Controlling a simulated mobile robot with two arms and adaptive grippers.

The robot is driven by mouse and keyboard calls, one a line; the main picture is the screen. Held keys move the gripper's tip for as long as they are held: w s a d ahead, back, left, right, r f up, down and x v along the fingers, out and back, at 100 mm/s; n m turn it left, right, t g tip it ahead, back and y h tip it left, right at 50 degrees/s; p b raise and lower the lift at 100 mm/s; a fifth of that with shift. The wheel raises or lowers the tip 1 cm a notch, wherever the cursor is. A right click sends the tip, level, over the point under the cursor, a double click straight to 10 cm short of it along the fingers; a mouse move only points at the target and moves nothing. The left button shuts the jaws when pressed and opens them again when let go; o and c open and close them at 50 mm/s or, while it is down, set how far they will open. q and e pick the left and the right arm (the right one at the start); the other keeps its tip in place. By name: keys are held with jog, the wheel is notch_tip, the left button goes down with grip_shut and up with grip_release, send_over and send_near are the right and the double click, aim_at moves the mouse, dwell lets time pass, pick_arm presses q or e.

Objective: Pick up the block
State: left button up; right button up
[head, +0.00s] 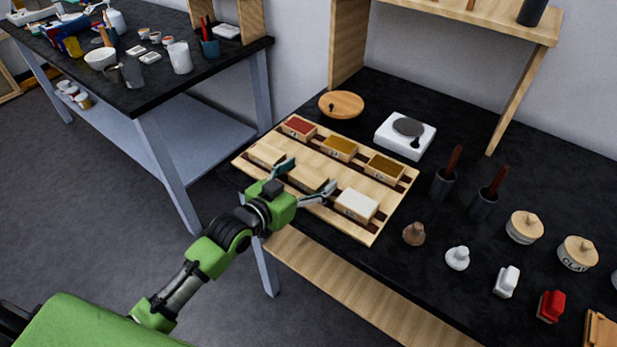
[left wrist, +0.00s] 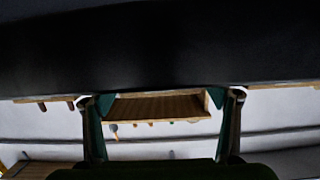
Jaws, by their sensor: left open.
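Several small blocks lie in two rows on a slatted wooden tray. The back row has a red-topped block (head: 299,127), an ochre-topped block (head: 340,148) and a brown-topped block (head: 385,168). The front row has a pale wooden block (head: 267,154), a middle wooden block (head: 308,178) and a white-topped block (head: 356,204). My left gripper (head: 301,182) is open, with its fingers on either side of the middle front block. Whether they touch it is unclear. In the left wrist view the open fingers (left wrist: 163,105) show, with no clearly held block between them. My right gripper is out of view.
The wooden tray (head: 375,225) rests on a black worktop (head: 480,155). A round wooden lid (head: 341,103) and a white scale (head: 390,142) stand behind it. Dark cups (head: 442,185), small weights and lidded jars stand right. A second cluttered table (head: 130,90) stands left.

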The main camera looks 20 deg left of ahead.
aim_at(309, 176)
pick_arm(q)
jog(key=c, duration=1.2)
jog(key=shift+c, duration=0.2)
jog(key=shift+r, duration=0.5)
jog(key=r, duration=0.2)
jog(key=shift+s+r, duration=0.2)
jog(key=shift+r, duration=0.15)
jog(key=s+d+r+p, duration=0.2)
jog(key=s+r, duration=0.7)
jog(key=s, duration=0.4)
jog(key=shift+s+d+r, duration=0.2)
jog(key=shift+s+d, duration=0.05)
